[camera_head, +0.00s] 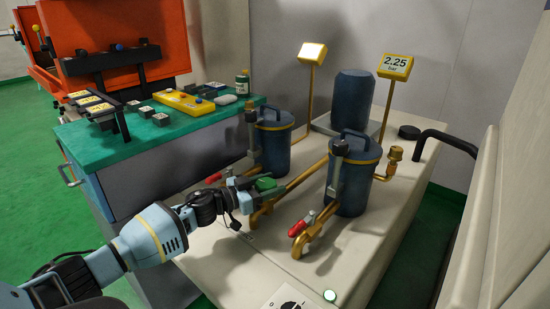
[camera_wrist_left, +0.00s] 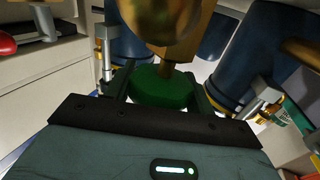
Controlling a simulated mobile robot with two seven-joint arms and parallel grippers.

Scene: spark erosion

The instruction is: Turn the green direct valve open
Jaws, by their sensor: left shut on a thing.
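The green direct valve (camera_head: 265,184) is a small green handle on the brass pipe in front of the two blue canisters. My left gripper (camera_head: 247,189) reaches it from the left and is shut on it. In the left wrist view the green handle (camera_wrist_left: 160,88) sits between the two dark fingers, below a brass pipe fitting (camera_wrist_left: 162,22). Part of the handle is hidden by the gripper in the head view. My right gripper is not in view.
Two red-handled valves, one behind (camera_head: 213,178) and one in front (camera_head: 302,225), flank the green one. Blue canisters (camera_head: 354,178) stand close on the pale bench (camera_head: 330,262). A yellow display (camera_head: 395,66) reads 2.25 bar. A green-topped table (camera_head: 150,135) holds small items.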

